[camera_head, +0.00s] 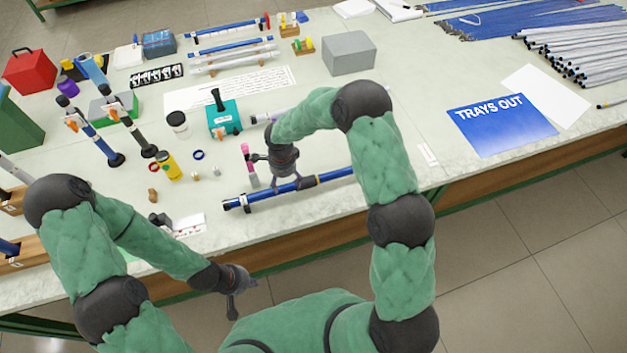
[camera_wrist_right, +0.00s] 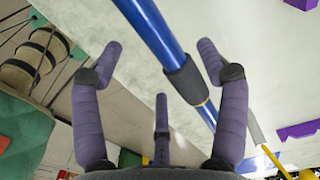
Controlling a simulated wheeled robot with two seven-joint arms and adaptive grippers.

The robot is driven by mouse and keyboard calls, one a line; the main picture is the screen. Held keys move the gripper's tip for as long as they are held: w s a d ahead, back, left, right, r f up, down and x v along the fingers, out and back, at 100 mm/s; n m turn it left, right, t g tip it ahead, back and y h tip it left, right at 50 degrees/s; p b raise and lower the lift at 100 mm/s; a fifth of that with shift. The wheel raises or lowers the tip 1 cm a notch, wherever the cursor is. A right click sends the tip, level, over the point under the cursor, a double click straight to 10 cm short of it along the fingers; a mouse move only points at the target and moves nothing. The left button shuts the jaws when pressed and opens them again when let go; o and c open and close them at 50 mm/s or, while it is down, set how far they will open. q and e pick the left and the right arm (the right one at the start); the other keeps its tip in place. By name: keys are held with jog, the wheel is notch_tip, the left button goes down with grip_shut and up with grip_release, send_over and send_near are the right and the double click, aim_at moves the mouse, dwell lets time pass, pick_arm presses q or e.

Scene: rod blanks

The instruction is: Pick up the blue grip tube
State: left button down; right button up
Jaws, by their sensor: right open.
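A long blue tube (camera_head: 335,175) with black bands lies along the front part of the table in the head view. In the right wrist view the blue tube (camera_wrist_right: 150,28) runs diagonally, with a black sleeve (camera_wrist_right: 186,80) on it. My right gripper (camera_head: 280,182) is just above the tube's middle, its fingers spread and empty. In the wrist view the right gripper (camera_wrist_right: 160,60) has the tube nearer its right finger, and I cannot tell whether they touch. My left gripper (camera_head: 236,295) hangs off the table's front edge, and its opening is unclear.
A pink-topped stick (camera_head: 246,152) lies beside the right gripper. A teal box (camera_head: 224,116), a yellow bottle (camera_head: 168,166) and small parts stand to the left. A grey block (camera_head: 349,53) is behind.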

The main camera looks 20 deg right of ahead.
aim_at(288, 188)
jog(key=shift+s+d+f, duration=0.1)
jog(key=shift+d+f, duration=0.1)
jog(key=shift+f, duration=1.2)
jog(key=shift+s+d+f, duration=0.1)
jog(key=shift+d+f, duration=0.05)
jog(key=shift+f, duration=1.2)
